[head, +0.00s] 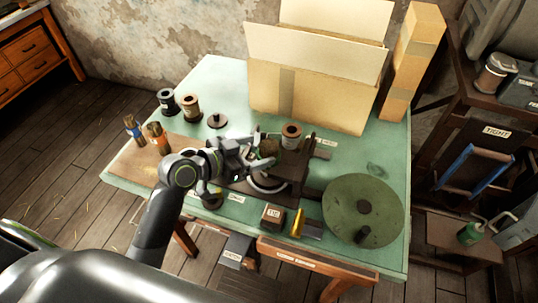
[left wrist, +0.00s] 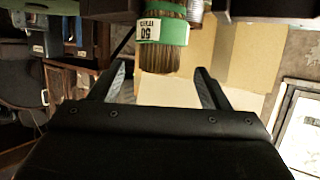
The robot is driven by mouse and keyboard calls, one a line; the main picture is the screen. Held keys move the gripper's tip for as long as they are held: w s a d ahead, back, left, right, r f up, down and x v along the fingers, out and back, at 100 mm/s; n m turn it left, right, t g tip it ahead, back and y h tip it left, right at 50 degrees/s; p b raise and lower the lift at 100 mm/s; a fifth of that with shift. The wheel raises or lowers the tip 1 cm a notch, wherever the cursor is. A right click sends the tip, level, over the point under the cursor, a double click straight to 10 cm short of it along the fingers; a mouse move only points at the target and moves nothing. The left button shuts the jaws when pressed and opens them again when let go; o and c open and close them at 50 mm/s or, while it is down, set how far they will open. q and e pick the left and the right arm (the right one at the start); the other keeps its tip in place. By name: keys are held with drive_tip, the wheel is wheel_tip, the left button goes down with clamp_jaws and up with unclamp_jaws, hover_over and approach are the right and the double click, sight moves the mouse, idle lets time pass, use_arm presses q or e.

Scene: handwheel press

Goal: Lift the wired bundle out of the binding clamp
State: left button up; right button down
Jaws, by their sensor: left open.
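The wired bundle (left wrist: 158,58), brown strands with a green band and a white label, shows upside down in the left wrist view. In the head view the bundle (head: 269,147) is small and partly hidden by my gripper. It is at the dark binding clamp (head: 290,170) on the green table. My left gripper (head: 257,148) is open beside the bundle. In the left wrist view its fingers (left wrist: 160,75) are spread, with the bundle's lower end between or just beyond the tips; contact cannot be told. My right gripper is not in view.
A large green disc (head: 345,198) lies right of the clamp. Cardboard panels (head: 310,95) stand behind it. Spools (head: 189,105) and more bundles (head: 133,130) stand at the left.

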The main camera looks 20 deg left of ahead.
sight(274, 146)
use_arm(q)
drive_tip(key=shift+x, duration=0.9)
drive_tip(key=p+x, duration=0.2)
drive_tip(key=x, duration=0.1)
drive_tip(key=shift+w+d+f, duration=0.15)
drive_tip(key=shift+w+d, duration=0.05)
drive_tip(key=shift+d, duration=0.05)
drive_tip(key=shift+w+d+f, duration=0.35)
drive_tip(key=shift+w, duration=0.1)
drive_tip(key=c, duration=1.1)
drive_tip(key=shift+s+a+r, duration=0.1)
